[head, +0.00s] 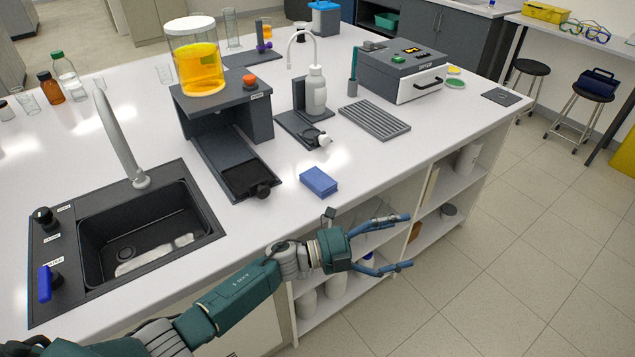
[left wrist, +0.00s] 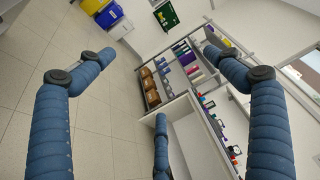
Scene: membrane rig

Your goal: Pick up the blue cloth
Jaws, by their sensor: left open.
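The blue cloth (head: 319,181) is a small folded blue block lying flat on the white bench top, close to its front edge and right of the sink. My left gripper (head: 402,242) is in front of the bench, below and to the right of the cloth, with its fingers spread and pointing right. My right gripper is in neither view.
A black sink (head: 150,225) lies left of the cloth. A dark stand (head: 225,125) with a yellow liquid jar (head: 196,65) is behind it, and a bottle stand (head: 305,128) too. Open shelves (head: 420,215) are below the bench edge.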

